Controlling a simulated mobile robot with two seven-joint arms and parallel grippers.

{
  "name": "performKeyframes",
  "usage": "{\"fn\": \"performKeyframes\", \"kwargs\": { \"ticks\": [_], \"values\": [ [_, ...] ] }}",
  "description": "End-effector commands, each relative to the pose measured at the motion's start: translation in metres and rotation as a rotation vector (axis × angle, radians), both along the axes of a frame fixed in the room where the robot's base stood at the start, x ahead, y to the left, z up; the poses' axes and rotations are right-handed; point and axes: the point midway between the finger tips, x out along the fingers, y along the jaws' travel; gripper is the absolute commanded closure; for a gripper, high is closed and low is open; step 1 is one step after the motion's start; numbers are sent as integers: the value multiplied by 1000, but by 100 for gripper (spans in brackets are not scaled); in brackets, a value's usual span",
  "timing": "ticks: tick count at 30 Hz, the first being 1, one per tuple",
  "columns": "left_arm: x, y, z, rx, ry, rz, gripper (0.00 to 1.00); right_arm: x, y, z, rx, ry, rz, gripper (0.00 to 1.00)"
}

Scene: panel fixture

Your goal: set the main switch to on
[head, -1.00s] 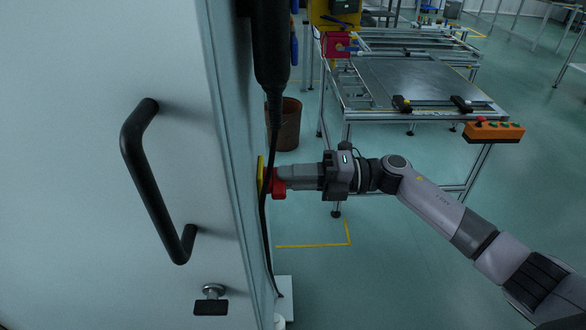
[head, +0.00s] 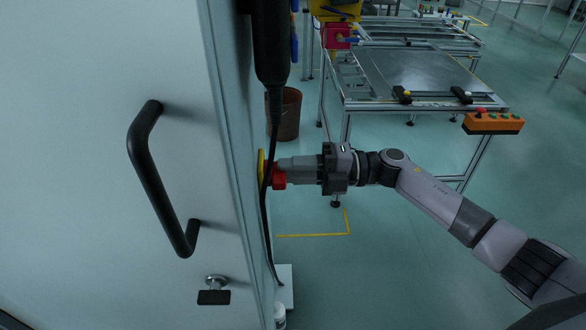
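The main switch, a red knob (head: 279,181) on a yellow plate (head: 261,170), sits on the side face of the pale cabinet (head: 90,60). My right gripper (head: 283,170) reaches in from the right, level with the switch, its fingertips right at the red knob. The fingers overlap the knob in this view, and I cannot tell whether they are closed on it. The knob's marking and exact angle are hidden. My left gripper is not in the picture.
A black cable (head: 264,215) hangs down the cabinet's side, close to the switch. A black handle (head: 155,185) and a small latch (head: 214,291) are on the cabinet front. A metal work table (head: 415,75) with an orange button box (head: 493,124) stands behind. A brown bin (head: 287,115) is on the floor.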

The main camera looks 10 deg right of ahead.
Motion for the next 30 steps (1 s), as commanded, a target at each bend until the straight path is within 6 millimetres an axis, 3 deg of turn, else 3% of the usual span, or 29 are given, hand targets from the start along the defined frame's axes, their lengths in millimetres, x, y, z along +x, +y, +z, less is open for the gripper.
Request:
{"fn": "performKeyframes", "kwargs": {
  "ticks": [1,2,12,24,30],
  "values": [
    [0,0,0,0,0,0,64,0,-1,0,0,1,-2,61],
    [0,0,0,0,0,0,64,0,-1,0,0,1,-2,55],
    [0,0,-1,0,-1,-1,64,-1,-4,-1,-1,-2,-1,55],
    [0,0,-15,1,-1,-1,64,-12,-61,-2,-2,-1,-2,55],
    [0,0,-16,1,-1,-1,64,-14,-71,0,0,-1,0,55]
  ]
}}
